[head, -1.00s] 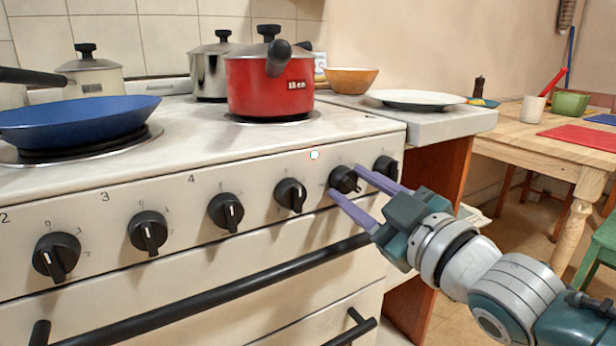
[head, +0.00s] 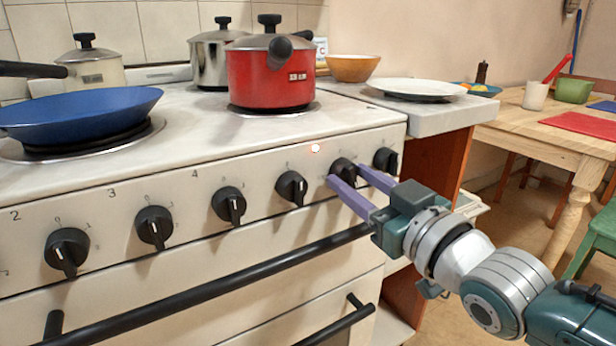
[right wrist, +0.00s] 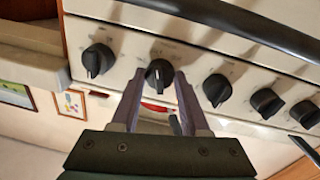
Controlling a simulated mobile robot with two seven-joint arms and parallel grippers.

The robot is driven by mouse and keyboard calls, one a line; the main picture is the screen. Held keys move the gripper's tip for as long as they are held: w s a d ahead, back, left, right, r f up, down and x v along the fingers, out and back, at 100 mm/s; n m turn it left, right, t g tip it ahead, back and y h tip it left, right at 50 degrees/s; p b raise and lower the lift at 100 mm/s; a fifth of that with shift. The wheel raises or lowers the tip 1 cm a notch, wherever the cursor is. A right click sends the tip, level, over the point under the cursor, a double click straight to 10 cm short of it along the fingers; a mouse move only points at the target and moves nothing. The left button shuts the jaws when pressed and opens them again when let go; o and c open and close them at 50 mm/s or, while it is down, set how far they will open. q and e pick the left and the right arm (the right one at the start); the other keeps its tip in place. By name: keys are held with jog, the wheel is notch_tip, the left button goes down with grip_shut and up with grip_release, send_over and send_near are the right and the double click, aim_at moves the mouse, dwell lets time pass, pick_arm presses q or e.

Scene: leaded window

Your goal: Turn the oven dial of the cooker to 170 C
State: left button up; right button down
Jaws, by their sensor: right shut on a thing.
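The cooker (head: 270,165) has a pale front panel with a row of black dials. My right gripper (head: 346,175) is at the second dial from the panel's right end. It is shut on this dial (head: 343,166), with one purple finger on each side. My left gripper is not in view.
A black oven handle bar (head: 220,285) runs below the dials. Another dial (head: 386,160) is close to the right of my gripper. A red pot (head: 262,82) and a blue pan (head: 80,112) stand on the hob. A wooden table (head: 540,130) is at the right.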

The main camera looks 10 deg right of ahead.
jog(key=shift+c, duration=2)
grip_release()
jog(key=shift+s+d+p, duration=0.15)
jog(key=shift+s+p, duration=0.15)
jog(key=shift+s, duration=0.15)
jog(key=p+v, duration=0.2)
jog(key=v, duration=0.7)
jog(key=shift+p, duration=0.3)
